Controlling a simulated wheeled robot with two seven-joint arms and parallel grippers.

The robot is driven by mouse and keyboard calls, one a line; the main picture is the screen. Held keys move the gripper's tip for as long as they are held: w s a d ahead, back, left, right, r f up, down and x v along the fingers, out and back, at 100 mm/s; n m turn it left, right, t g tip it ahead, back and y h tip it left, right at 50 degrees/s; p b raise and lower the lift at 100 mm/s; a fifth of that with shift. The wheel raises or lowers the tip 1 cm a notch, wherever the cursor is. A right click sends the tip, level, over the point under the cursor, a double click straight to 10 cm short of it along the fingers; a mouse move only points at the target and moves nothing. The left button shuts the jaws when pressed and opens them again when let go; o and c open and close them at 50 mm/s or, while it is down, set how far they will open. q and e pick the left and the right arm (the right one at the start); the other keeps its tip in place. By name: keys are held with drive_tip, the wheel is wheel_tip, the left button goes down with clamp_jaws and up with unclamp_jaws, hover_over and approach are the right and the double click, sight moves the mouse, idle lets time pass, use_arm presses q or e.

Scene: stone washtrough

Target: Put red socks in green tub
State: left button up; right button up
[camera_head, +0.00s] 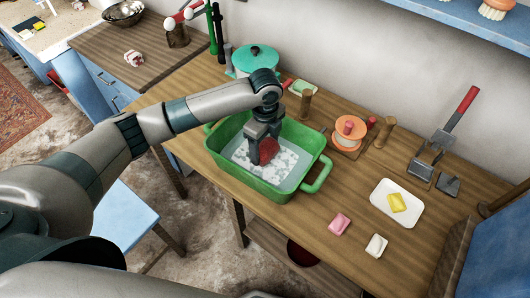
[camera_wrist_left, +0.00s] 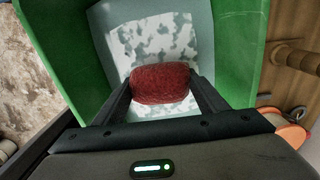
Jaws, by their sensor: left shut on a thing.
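The green tub (camera_head: 298,190) stands on the wooden table, with pale water and white foam inside. My left gripper (camera_head: 262,157) reaches down into the tub and is shut on the red socks (camera_head: 268,150), a dark red bundle. In the left wrist view the red socks (camera_wrist_left: 160,84) sit between the two fingers (camera_wrist_left: 160,97), over the foamy water. The tub's green wall (camera_wrist_left: 237,50) surrounds them there. I cannot tell whether the socks touch the water. My right gripper is not in view.
A teal lidded pot (camera_head: 255,58) stands behind the tub. To the right are an orange spool-like thing (camera_head: 350,130), a white dish (camera_head: 398,204) with a yellow block, a pink block (camera_head: 339,224) and a cream block (camera_head: 376,245). A red-handled tool (camera_head: 455,120) leans near the wall.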

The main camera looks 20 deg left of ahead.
sight(265, 154)
use_arm(q)
drive_tip(key=shift+f+p, duration=0.6)
drive_tip(key=shift+f, duration=1.25)
drive_tip(key=shift+f, duration=0.1)
drive_tip(key=o, duration=1.1)
drive_tip(key=shift+c, duration=0.2)
